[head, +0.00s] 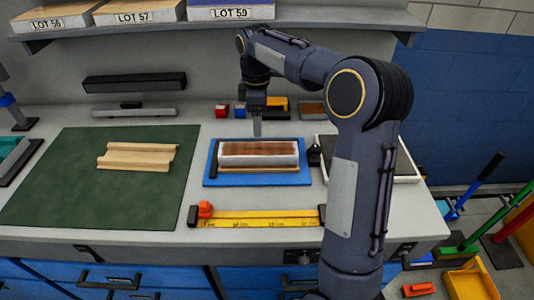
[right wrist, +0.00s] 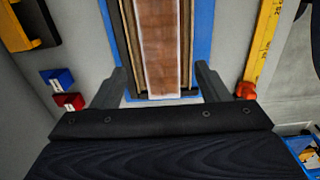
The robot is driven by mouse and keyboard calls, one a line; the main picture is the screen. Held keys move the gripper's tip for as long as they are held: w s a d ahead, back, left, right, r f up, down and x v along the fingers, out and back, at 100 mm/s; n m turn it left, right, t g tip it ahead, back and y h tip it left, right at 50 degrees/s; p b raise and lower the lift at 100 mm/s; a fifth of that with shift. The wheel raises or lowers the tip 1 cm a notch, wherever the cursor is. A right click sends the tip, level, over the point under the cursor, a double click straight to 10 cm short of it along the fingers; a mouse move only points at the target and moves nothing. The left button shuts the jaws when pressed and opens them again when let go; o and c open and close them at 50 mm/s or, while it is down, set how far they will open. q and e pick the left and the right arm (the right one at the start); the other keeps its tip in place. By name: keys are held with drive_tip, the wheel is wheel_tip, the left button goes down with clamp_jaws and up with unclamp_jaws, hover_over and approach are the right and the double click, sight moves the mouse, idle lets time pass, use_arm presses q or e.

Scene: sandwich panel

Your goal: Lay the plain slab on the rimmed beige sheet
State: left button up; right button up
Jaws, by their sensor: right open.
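The plain slab (head: 258,158), with a brown top and pale sides, lies lengthwise over a rimmed beige sheet (head: 258,169) on a blue board. The sheet shows as a thin strip along the slab's front. In the right wrist view, the slab (right wrist: 161,45) lies between the sheet's long edges (right wrist: 186,45). Full contact beneath it is hidden. A similar ridged beige piece (head: 137,156) lies on the green mat. My left gripper is out of view.
The blue board (head: 210,172) has dark end stops. A yellow ruler with an orange knob (head: 205,209) lies in front. Small red (head: 222,110) and blue blocks stand behind. A white-rimmed dark tray (head: 408,178) is at right. The green mat (head: 70,195) has free room.

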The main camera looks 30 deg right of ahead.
drive_tip(key=s+a+r+m+t+y, duration=0.1)
drive_tip(key=s+a+r+m, duration=0.15)
drive_tip(key=s, duration=0.45)
drive_tip(key=s+a+r+m+t+y, duration=0.1)
drive_tip(key=s+m+t, duration=0.15)
drive_tip(key=s, duration=0.45)
drive_tip(key=s+a+f+m+t+y, duration=0.1)
drive_tip(key=s+a+f+m, duration=0.2)
drive_tip(key=s, duration=0.4)
drive_tip(key=s+a+f+m+t, duration=0.1)
drive_tip(key=s+a+f+m, duration=0.2)
drive_tip(key=s+a+m, duration=0.2)
drive_tip(key=s, duration=0.3)
drive_tip(key=shift+f+y, duration=0.2)
drive_tip(key=shift+y, duration=0.2)
